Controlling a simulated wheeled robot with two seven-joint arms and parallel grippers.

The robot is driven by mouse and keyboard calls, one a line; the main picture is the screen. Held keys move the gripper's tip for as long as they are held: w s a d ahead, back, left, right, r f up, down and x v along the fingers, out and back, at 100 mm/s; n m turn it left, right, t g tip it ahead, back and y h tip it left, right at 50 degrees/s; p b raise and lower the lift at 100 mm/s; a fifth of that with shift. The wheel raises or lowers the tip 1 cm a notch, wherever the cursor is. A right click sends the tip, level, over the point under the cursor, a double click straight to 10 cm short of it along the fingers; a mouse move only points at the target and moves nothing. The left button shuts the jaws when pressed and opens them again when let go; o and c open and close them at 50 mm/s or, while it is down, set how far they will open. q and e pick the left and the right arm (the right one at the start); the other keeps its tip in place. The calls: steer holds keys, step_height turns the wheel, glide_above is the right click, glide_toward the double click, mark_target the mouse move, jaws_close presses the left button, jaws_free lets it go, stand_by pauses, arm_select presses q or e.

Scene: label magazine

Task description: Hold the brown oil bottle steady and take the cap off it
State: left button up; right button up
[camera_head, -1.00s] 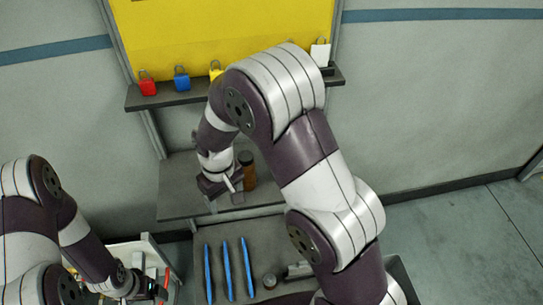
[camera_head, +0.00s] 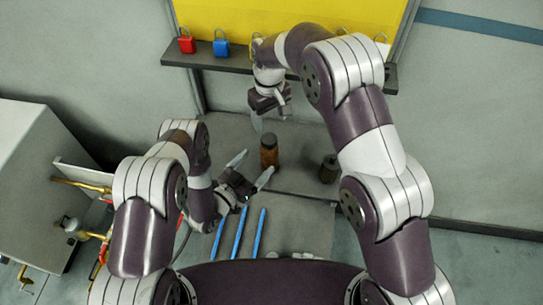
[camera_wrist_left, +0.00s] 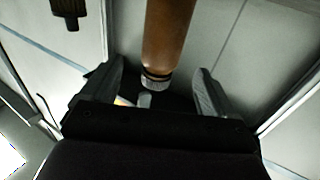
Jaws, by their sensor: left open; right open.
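My right gripper (camera_head: 272,116) is open and empty, above and behind the bottle.
A dark cylinder (camera_head: 329,170) stands on the shelf (camera_head: 300,185) right of the bottle. Several blue tools (camera_head: 240,233) lie on the nearer surface. A rack ledge (camera_head: 225,62) with padlocks is behind my right gripper. A grey cabinet with brass fittings (camera_head: 75,225) stands left.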

mark_target(264, 155)
arm_select(q)
steer(key=x, duration=0.6)
steer(key=shift+w, duration=0.15)
arm_select(e)
steer(key=shift+a, duration=0.2)
arm_select(q)
steer(key=shift+w+d, duration=0.25)
steer(key=shift+w, duration=0.05)
arm_select(e)
steer(key=shift+d, duration=0.1)
arm_select(q)
jaws_close()
arm_select(e)
steer(key=m, duration=0.5)
steer(key=shift+m, duration=0.4)
steer(key=m, duration=0.2)
steer(key=shift+f+m, duration=0.1)
steer(key=shift+m, duration=0.3)
step_height(264, 155, down, 8)
steer(key=shift+r, duration=0.15)
steer(key=c, duration=1.1)
steer(key=shift+n, duration=1.1)
